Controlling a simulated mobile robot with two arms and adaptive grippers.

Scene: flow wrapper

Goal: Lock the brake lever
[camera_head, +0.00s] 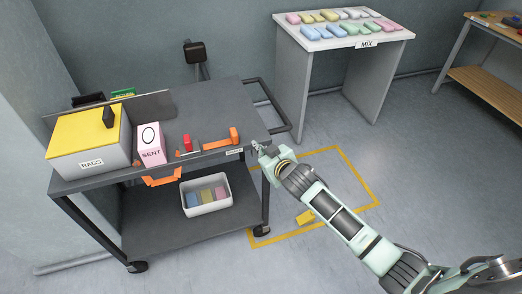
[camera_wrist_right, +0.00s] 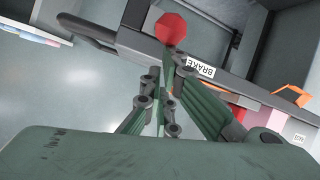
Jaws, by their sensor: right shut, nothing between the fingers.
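The brake lever shows as a red knob (camera_wrist_right: 171,28) beside the white BRAKE label (camera_wrist_right: 200,69) on the edge of a grey cart. In the head view the label (camera_head: 234,152) is at the cart's front right corner, and I cannot make out the knob there. My right gripper (camera_head: 261,149) is at that corner. In the right wrist view my right gripper (camera_wrist_right: 165,68) is shut and empty, with its fingertips just below the knob; I cannot tell whether they touch it. The lever's shaft is mostly hidden. My left gripper is not in view.
The grey cart (camera_head: 205,100) carries a yellow-lidded RAGS box (camera_head: 90,132), a SENT box (camera_head: 151,145) and orange and red items. A white bin (camera_head: 206,205) stands on its lower shelf. A MIX table (camera_head: 342,43) stands behind.

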